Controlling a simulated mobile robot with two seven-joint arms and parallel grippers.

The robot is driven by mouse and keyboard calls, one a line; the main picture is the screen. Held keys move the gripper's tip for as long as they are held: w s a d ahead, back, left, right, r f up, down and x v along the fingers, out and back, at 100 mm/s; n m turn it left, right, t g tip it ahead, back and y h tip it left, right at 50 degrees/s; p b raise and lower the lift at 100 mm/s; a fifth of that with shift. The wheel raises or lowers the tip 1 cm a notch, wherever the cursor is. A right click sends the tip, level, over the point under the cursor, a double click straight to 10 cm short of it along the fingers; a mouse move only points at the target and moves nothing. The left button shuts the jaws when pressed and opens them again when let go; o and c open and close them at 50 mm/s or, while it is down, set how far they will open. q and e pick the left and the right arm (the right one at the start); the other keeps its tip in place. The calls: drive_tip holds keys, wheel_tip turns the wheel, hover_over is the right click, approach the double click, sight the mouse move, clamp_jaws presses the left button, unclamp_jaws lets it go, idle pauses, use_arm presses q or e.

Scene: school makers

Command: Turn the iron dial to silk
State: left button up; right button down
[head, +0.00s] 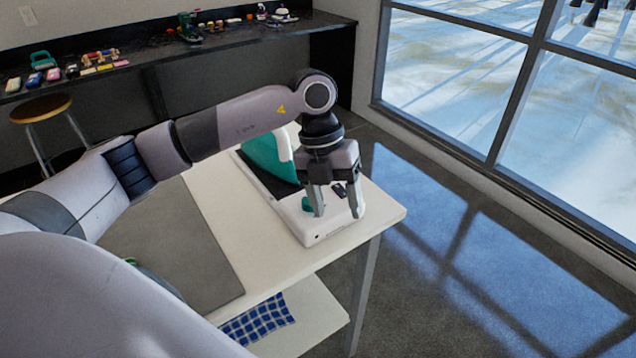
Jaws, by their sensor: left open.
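The iron (266,158) is teal and stands in a white and black base (321,230) near the right end of the white table. A small teal dial (307,204) shows on the front part of the base. My left gripper (337,214) points down over the base front, its two fingers apart, one beside the dial and one near the right edge. The near finger partly covers the dial, and its setting is too small to read. My right gripper is not in view.
A grey mat (185,250) covers the table's left part. A blue checked cloth (258,319) lies on the lower shelf. A wooden stool (40,108) and a dark counter (150,62) with several small items stand behind. Floor at right is clear.

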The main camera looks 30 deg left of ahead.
use_arm(q)
drive_tip(key=a+r+y, duration=0.1)
drive_tip(key=a, duration=0.1)
drive_tip(key=w+a+r+n+y, duration=0.1)
drive_tip(key=a, duration=0.1)
drive_tip(key=w+a+r+y, duration=0.1)
drive_tip(key=a, duration=0.2)
drive_tip(key=shift+w+r+n+t, duration=0.15)
drive_tip(key=shift+w+n+t, duration=0.05)
drive_tip(key=shift+n+t, duration=0.1)
drive_tip(key=shift+a+f, duration=0.1)
drive_tip(key=shift+f, duration=0.1)
wheel_tip(320, 180, down, 6)
drive_tip(key=shift+f+p, duration=0.25)
drive_tip(key=shift+p, duration=0.35)
drive_tip(key=c, duration=1)
